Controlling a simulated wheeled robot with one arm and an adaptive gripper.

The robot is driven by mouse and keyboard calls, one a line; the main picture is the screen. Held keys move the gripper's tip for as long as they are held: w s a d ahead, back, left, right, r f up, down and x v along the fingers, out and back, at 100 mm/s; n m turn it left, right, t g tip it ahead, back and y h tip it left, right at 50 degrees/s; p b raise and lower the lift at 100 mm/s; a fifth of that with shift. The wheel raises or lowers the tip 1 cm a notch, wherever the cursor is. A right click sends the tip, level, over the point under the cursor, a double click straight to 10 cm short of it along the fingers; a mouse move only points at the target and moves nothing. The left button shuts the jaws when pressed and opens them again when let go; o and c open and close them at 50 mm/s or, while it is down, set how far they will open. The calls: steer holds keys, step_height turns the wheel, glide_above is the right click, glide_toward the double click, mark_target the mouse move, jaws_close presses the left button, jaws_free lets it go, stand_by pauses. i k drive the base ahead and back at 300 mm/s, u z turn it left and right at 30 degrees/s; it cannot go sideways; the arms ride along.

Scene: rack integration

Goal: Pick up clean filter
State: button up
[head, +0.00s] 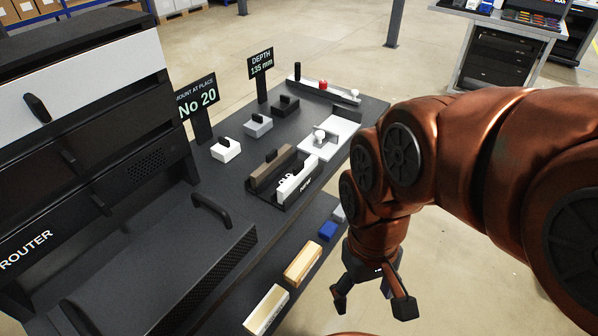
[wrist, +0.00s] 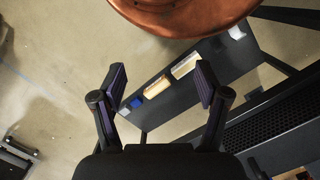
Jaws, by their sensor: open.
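A white filter block (head: 297,181) stands in a dark holder on the black table in the head view, beside a brown, dirty-looking block (head: 271,167). The holder's front label seems to read "NEW". My gripper (head: 372,300) hangs with its fingers pointing down, to the right of the table and apart from both blocks. Its fingers are spread and empty. It also shows open in the wrist view (wrist: 161,84), with the lower shelf beyond the fingers. The filter blocks cannot be made out in the wrist view.
The black table (head: 225,180) carries a white plate with a knob (head: 328,138), small handled blocks and two signs. A lower shelf holds a yellow-topped block (head: 303,262), a pale block (head: 266,309) and a blue block (head: 328,231). A router rack (head: 100,150) stands left. Floor is open at right.

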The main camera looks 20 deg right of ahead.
mark_target(301, 170)
steer(key=u, duration=1.6)
steer(key=i, duration=0.55)
steer(key=z, duration=0.85)
